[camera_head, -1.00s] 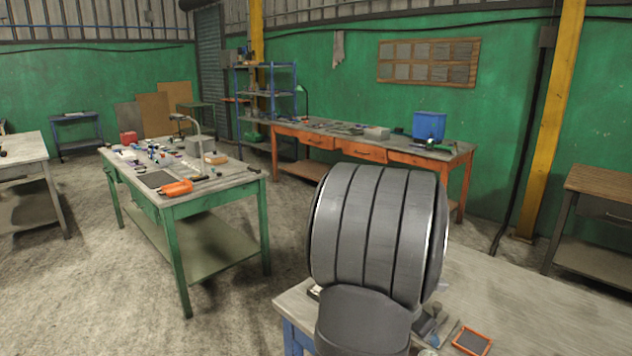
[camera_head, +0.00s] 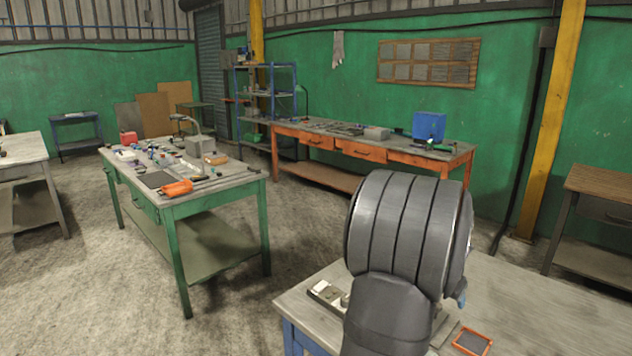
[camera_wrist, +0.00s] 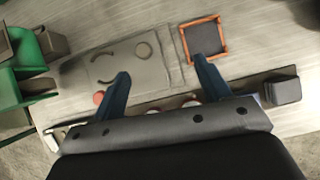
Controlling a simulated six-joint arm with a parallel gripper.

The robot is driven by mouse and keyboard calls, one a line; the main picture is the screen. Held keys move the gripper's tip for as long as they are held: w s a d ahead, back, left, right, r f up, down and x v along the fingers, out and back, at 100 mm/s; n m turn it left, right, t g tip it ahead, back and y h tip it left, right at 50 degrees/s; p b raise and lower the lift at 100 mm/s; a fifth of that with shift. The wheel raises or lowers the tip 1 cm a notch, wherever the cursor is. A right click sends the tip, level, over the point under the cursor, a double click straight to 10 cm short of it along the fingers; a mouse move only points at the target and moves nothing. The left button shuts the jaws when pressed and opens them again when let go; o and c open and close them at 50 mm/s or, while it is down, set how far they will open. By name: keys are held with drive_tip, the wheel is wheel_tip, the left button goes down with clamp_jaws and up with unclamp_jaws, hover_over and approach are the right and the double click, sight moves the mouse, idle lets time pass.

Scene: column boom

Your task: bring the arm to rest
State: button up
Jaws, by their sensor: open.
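My gripper (camera_wrist: 160,78) shows in the wrist view with its two blue fingers spread wide apart. Nothing is between the fingertips. It is above a grey wooden bench top (camera_wrist: 270,85). In the head view my own dark arm links cover the near bench (camera_head: 540,310) in part, and the fingers cannot be made out there.
An orange-framed tray (camera_wrist: 203,37) lies on the bench, also in the head view (camera_head: 471,341). Beside it is a grey plate (camera_wrist: 125,65). A dark block (camera_wrist: 283,89) stands to the right. A green table (camera_head: 230,185) with tools stands left, past open floor.

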drive_tip(key=shift+n, duration=0.3)
drive_tip(key=w+a+f, duration=0.1)
drive_tip(key=w, duration=0.2)
drive_tip(key=w+a+f, duration=0.1)
drive_tip(key=w+f, duration=0.1)
drive_tip(key=w, duration=0.2)
drive_tip(key=w+a+f, duration=0.2)
drive_tip(key=w, duration=0.1)
drive_tip(key=shift+w+a+f, duration=0.1)
drive_tip(key=shift+w, duration=0.1)
